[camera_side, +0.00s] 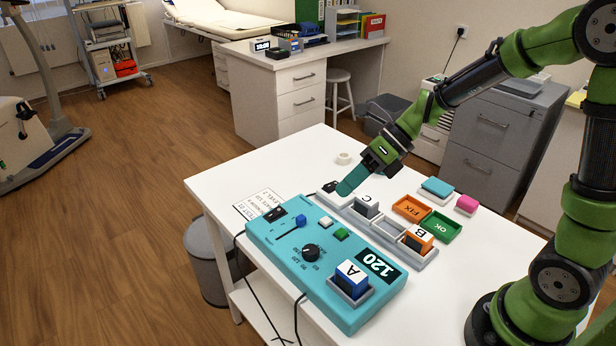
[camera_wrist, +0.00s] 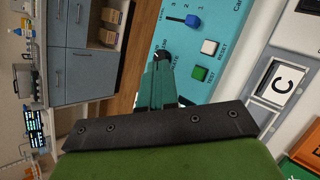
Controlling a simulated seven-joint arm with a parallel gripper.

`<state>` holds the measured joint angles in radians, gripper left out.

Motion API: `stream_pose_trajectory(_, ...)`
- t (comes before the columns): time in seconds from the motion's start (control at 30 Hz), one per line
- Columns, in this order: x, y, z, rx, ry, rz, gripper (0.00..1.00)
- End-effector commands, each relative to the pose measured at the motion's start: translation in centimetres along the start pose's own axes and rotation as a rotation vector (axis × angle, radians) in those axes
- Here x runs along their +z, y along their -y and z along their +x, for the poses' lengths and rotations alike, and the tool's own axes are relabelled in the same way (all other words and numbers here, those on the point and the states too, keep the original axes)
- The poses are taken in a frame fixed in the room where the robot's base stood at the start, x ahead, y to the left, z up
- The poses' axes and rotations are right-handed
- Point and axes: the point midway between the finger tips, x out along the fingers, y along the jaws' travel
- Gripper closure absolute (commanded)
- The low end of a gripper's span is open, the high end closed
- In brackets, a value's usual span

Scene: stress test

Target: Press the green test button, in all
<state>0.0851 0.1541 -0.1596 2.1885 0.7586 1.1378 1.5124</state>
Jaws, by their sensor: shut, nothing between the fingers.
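The green button (camera_side: 341,234) sits on the teal console (camera_side: 270,262), beside a white button (camera_side: 325,222). In the wrist view the green button (camera_wrist: 199,73) and the white button (camera_wrist: 209,47) lie just right of my fingers. My gripper (camera_side: 343,190) has teal fingers, shut and empty. In the side view it is behind the console, over the left end of the grey block rack. It appears apart from the green button; its exact height cannot be told. My fingers also show in the wrist view (camera_wrist: 157,88), pointing toward the console's dark knob.
The console also carries a blue slider (camera_side: 301,219), a dark knob (camera_side: 311,252), block A (camera_side: 351,277) and a display reading 120 (camera_side: 375,264). Block C (camera_side: 367,206) and block B (camera_side: 419,240) stand in the rack. Orange (camera_side: 411,208) and green (camera_side: 441,227) trays lie to the right.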

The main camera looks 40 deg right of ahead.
Motion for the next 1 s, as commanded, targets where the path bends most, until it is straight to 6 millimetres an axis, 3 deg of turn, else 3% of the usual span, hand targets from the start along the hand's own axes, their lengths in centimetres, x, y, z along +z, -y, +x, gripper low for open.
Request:
stream_pose_trajectory(0.5, -3.5, 3.4, 4.7, 0.001, -0.002, 0.002, 1.00)
stream_pose_trajectory(1.0, -4.1, 4.1, 5.6, -0.001, 0.000, -0.001, 1.00)
